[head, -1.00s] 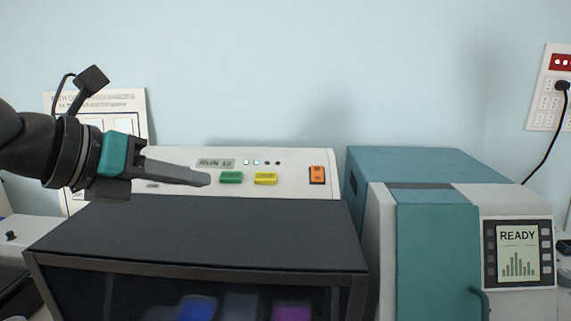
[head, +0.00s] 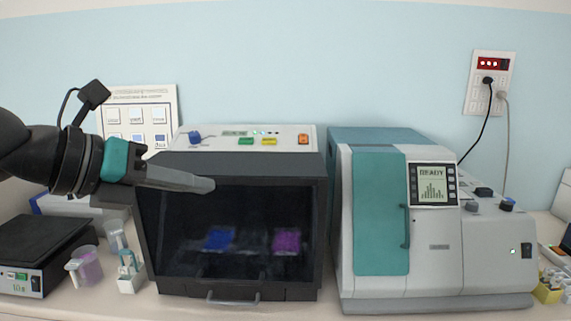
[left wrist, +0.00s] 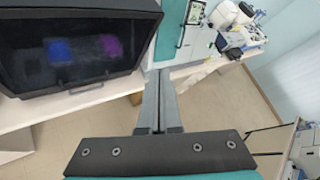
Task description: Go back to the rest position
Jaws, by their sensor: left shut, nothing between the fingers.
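My left gripper (head: 208,185) is shut and empty. In the head view it comes in from the left, its fingers pointing right in front of the upper left part of the dark-windowed staining machine (head: 266,278). In the left wrist view the closed fingers (left wrist: 159,76) point up the picture, with floor and the bench edge around them and nothing between them. The staining machine (left wrist: 60,88) is at upper left there, with blurred blue and purple shapes behind its window. My right gripper is in neither view.
A teal and grey machine (head: 440,260) reading READY stands right of the staining machine. A balance (head: 35,245), a beaker of purple liquid (head: 86,268) and a small white holder (head: 131,280) stand at left. Open floor (left wrist: 200,125) shows in the left wrist view.

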